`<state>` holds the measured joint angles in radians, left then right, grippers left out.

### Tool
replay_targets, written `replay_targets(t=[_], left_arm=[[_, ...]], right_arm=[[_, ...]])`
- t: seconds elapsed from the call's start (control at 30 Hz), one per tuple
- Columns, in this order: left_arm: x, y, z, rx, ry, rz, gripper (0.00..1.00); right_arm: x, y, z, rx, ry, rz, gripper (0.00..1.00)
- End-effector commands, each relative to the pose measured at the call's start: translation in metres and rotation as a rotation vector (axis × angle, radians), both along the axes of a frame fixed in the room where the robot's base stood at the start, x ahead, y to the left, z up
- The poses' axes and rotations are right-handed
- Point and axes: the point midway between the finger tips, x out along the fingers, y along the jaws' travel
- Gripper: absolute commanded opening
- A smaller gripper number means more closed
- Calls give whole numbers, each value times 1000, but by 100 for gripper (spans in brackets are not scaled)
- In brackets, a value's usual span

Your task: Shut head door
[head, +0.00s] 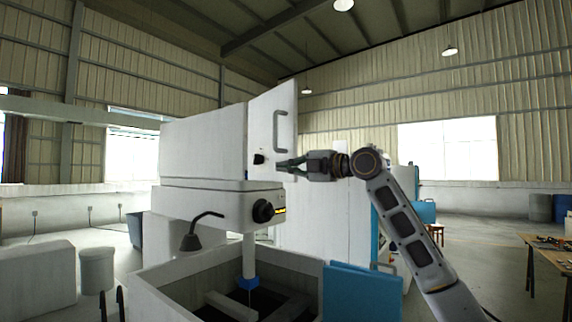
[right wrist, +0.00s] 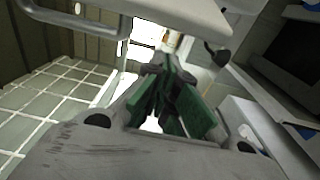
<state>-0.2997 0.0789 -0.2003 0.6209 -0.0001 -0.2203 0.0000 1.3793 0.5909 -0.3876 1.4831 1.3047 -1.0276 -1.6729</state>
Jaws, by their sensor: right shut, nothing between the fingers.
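The head door (head: 272,115) is a white panel with a grey bar handle (head: 280,127), on the machine's white head (head: 203,140). It stands out at an angle from the head, so it looks open. A black latch (head: 258,159) is near its lower edge. My right gripper (head: 283,165) is shut and empty at the door's lower right, below the handle; I cannot tell whether it touches. The right wrist view shows the closed green fingers (right wrist: 165,95) under the door's edge (right wrist: 190,14), with the handle (right wrist: 75,28) at upper left. My left gripper is not in view.
Below the head is an open tank (head: 180,270) with a blue-collared column (head: 249,262). A blue panel (head: 361,292) with a handle stands at the tank's right. A lamp on a bent arm (head: 192,238) is below the head. A table with tools (head: 545,243) is far right.

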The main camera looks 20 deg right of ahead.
Motion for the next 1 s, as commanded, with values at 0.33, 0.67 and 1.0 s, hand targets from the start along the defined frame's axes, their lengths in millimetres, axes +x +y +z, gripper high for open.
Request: replay_targets(t=[0.33, 0.67, 1.0], left_arm=[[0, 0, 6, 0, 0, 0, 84], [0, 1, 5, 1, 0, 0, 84], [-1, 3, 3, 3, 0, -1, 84]], right_arm=[[6, -17, 0, 0, 1, 0, 0], [6, -17, 0, -1, 1, 0, 0], [-1, -33, -1, 0, 0, -1, 0]])
